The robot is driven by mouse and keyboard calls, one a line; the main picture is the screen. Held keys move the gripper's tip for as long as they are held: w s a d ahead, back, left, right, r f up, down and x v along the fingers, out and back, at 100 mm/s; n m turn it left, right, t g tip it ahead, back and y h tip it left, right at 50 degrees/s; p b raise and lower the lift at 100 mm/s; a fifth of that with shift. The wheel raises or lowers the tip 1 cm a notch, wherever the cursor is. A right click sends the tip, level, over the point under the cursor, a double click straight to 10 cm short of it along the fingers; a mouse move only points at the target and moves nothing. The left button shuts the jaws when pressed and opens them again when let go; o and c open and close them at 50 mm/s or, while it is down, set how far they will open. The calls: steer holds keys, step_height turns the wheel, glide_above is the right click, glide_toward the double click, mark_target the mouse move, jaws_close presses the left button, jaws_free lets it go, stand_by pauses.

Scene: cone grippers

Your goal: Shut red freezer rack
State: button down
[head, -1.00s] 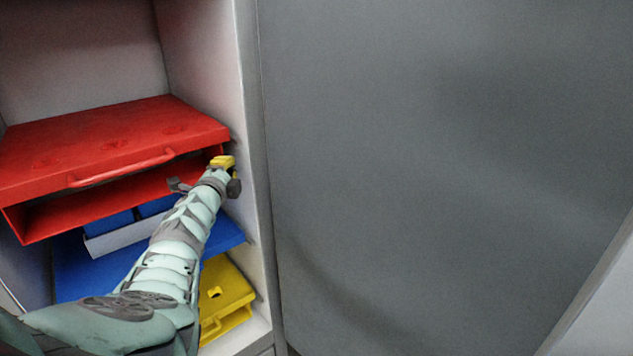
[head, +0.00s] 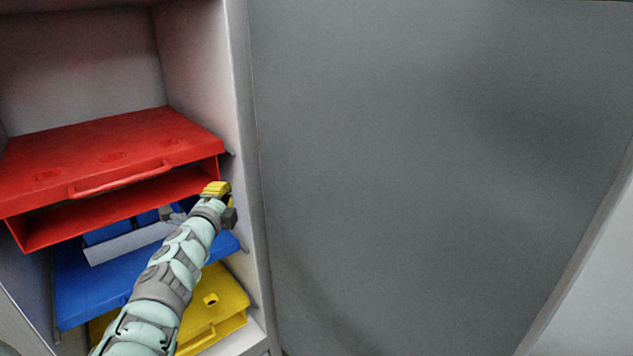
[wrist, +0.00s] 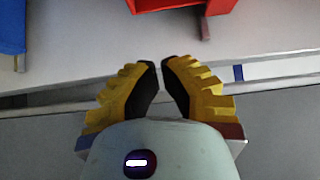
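The red freezer rack (head: 120,145) is the upper rack at the left of the head view. It has a flat top, a front handle (head: 120,180) and an open slot below, and its front sticks out over the racks beneath. A corner of it shows at the top of the wrist view (wrist: 180,5). My gripper (head: 216,188) is just below and beside the rack's front right corner, near the cabinet's right wall. In the wrist view the yellow fingers (wrist: 160,65) lean together with their dark tips almost meeting. Nothing is between them, and they look apart from the rack.
A blue rack (head: 85,290) with blue boxes (head: 115,228) lies under the red one. A yellow rack (head: 225,290) is lowest. The cabinet's right wall (head: 200,70) stands close to my gripper. A large grey door panel (head: 420,170) fills the right side.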

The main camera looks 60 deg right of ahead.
steer(key=shift+v, duration=3)
